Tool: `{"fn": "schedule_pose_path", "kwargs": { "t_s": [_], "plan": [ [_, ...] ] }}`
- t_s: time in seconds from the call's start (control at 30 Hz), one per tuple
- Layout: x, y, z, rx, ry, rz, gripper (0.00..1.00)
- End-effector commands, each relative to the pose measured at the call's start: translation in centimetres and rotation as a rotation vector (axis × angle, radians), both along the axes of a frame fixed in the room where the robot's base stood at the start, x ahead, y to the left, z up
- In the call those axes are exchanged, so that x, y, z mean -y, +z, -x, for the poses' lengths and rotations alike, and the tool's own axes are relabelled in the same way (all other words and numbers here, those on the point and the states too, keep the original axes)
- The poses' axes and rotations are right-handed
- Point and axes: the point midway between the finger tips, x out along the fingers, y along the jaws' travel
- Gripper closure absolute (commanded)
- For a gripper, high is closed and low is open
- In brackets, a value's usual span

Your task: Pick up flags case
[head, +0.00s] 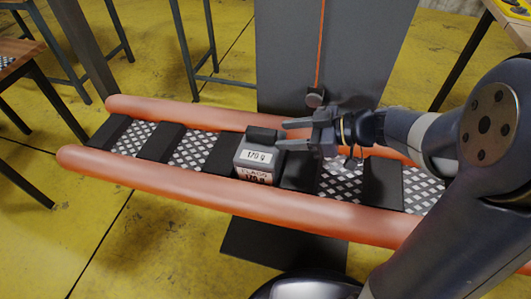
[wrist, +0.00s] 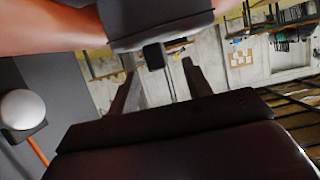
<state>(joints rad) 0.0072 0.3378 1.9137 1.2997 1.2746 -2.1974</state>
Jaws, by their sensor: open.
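The flags case (head: 257,165) is a small grey box with a white label reading "179 g" and "FLAGS" on its front. It sits upright in the orange inflatable boat (head: 180,180), beside a black cross slat, and a dark raised part stands at its back. My gripper (head: 283,134) is open, its fingers pointing left, at the upper right of the case. From the head view I cannot tell whether a finger touches it. In the wrist view my two fingers (wrist: 158,75) are apart, with a dark block (wrist: 153,56) near their tips; I cannot tell what it is.
The boat has a chequered floor and several black slats. A dark grey panel with an orange line (head: 335,50) stands behind the boat. Tables with dark legs (head: 52,80) are at the left, another at the upper right.

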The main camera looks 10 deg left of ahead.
Motion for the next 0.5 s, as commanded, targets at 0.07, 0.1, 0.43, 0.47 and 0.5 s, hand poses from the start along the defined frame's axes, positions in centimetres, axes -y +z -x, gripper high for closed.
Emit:
{"fn": "schedule_pose_path", "kwargs": {
  "t_s": [0.07, 0.1, 0.43, 0.47, 0.5],
  "plan": [
    [-1.0, -0.5, 0.0, -0.002, 0.004, 0.0, 0.53],
    [-1.2, -0.6, -0.1, -0.001, 0.002, 0.001, 0.53],
    [-4.2, -1.5, -0.5, -0.002, 0.005, 0.0, 0.53],
    [-4.6, -1.7, -0.6, -0.002, 0.005, 0.0, 0.53],
    [-5.1, -1.8, -0.7, -0.002, 0.004, 0.0, 0.53]
  ]
}}
